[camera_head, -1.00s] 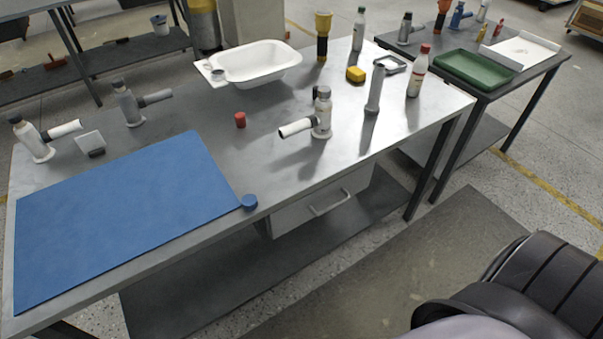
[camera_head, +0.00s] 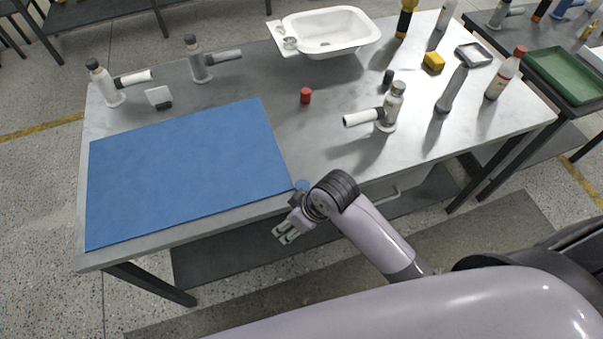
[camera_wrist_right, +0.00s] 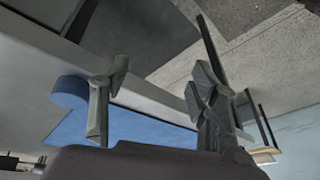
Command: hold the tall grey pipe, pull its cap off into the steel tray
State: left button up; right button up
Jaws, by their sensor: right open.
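The tall grey pipe (camera_head: 451,92) stands upright on the right part of the metal table. Its top end looks grey too, and I cannot make out where a cap begins. A small shallow tray with a grey metal rim (camera_head: 474,54) lies behind it, beside a yellow block. My right gripper (camera_head: 286,234) is open and empty, low in front of the table's front edge, well left of the pipe. Its two fingers (camera_wrist_right: 160,100) are spread apart in the wrist view, with nothing between them. My left gripper is not in view.
A blue round piece (camera_head: 302,185) sits at the front edge, close to my right arm; it also shows in the wrist view (camera_wrist_right: 68,92). A blue mat (camera_head: 185,175) covers the left. A white-handled fitting (camera_head: 388,108) and a bottle (camera_head: 506,74) flank the pipe. A white basin (camera_head: 330,32) stands behind.

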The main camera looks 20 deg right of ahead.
jog(key=w+a+r+n+g, duration=0.1)
jog(key=w+a+r+n, duration=0.15)
jog(key=r, duration=0.25)
jog(key=w+a+r+n+g, duration=0.1)
jog(key=w+a+r+n, duration=0.15)
jog(key=r+n, duration=0.2)
jog(key=w+d+r+n+g+h, duration=0.1)
jog(key=w+d+r+n+h, duration=0.3)
jog(key=d+r, duration=0.4)
jog(key=h+p, duration=0.1)
jog(key=p, duration=0.1)
send_over(303, 186)
jog(key=a, duration=0.1)
jog(key=shift+m, duration=0.3)
notch_tip(303, 186, down, 11)
jog(key=shift+a+r, duration=0.15)
jog(key=shift+r, duration=0.05)
jog(key=shift+w+d+f+p, duration=0.1)
jog(key=shift+d+f+p, duration=0.15)
jog(key=shift+f, duration=1.1)
jog(key=shift+d+f+p, duration=0.15)
jog(key=shift+d+f, duration=0.1)
jog(key=shift+f, duration=1.1)
jog(key=c, duration=0.8)
jog(key=shift+r, duration=0.1)
jog(key=shift+c, duration=0.3)
